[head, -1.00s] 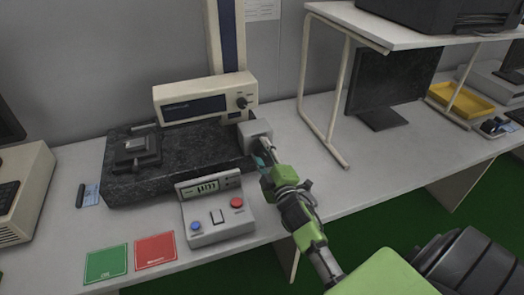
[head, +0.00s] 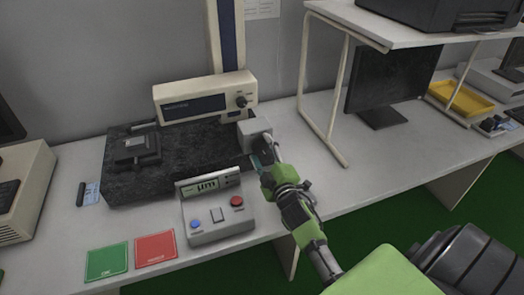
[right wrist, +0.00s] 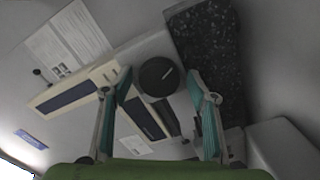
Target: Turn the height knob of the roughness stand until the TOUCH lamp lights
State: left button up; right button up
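The roughness stand has a dark granite base (head: 185,165) and a cream drive unit (head: 205,97) on a column. A grey box (head: 254,127) sits at the base's right end, with a dark round knob (head: 266,143) on it. In the right wrist view a black knob with a white pointer line (right wrist: 158,77) shows between the fingertips. My right gripper (right wrist: 160,85) is open, its two teal-padded fingers either side of the knob with visible gaps; it reaches the box in the head view (head: 262,157). I cannot make out a TOUCH lamp. My left gripper is not in view.
A control box (head: 217,213) with a display, a blue and a red button stands in front of the base. Green (head: 107,262) and red (head: 156,250) cards lie by the front edge. A shelf frame (head: 325,125) stands to the right; the bench between is clear.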

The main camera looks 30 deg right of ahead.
jog(key=v, duration=1.2)
dwell(1.2)
